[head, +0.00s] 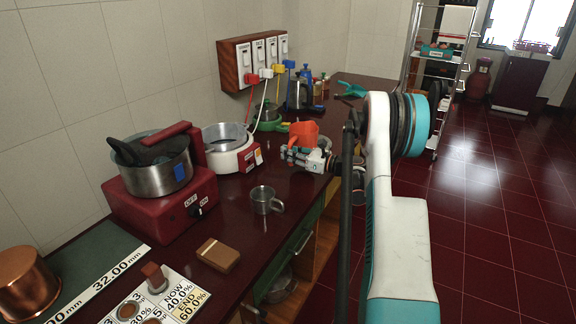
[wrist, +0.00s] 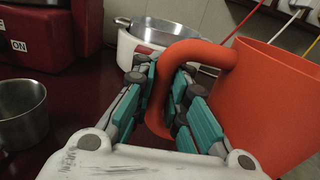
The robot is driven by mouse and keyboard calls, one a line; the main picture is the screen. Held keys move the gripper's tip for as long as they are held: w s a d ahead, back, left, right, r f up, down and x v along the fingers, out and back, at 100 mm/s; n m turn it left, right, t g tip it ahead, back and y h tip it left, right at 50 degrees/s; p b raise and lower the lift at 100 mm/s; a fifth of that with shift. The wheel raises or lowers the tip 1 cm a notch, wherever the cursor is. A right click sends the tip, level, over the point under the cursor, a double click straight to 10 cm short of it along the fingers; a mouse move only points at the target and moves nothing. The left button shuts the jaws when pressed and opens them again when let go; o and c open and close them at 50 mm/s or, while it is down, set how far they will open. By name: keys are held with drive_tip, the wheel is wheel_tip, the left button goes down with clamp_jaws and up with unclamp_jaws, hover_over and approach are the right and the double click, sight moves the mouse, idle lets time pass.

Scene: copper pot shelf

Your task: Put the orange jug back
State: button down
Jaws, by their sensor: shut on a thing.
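The orange jug (head: 303,133) is over the dark red counter, to the right of the white-and-red appliance. In the wrist view the orange jug (wrist: 275,100) fills the right side, with its curved handle toward the middle. My gripper (head: 312,157) is at the jug's near side in the head view. In the wrist view my gripper (wrist: 168,105) has its teal-and-grey fingers shut on the jug's handle, one on each side. The jug looks roughly upright. Its base is hidden, so I cannot tell whether it touches the counter.
The white-and-red appliance (head: 228,146) stands left of the jug. A metal mug (head: 265,200) and a brown block (head: 218,254) are nearer on the counter. A green pan (head: 268,122) and dark kettle (head: 299,94) stand behind. Cables hang from the wall sockets (head: 262,60).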

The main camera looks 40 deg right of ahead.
sight(290, 164)
drive_tip(key=shift+f+b, duration=0.6)
drive_tip(key=shift+f, duration=1.4)
drive_tip(key=shift+f, duration=0.1)
drive_tip(key=c, duration=1.6)
unclamp_jaws()
drive_tip(key=shift+r, duration=0.2)
drive_tip(key=shift+s+d, duration=0.15)
drive_tip(key=shift+s, duration=0.15)
drive_tip(key=p+v, duration=0.3)
drive_tip(key=v, duration=0.8)
drive_tip(key=shift+s, duration=0.15)
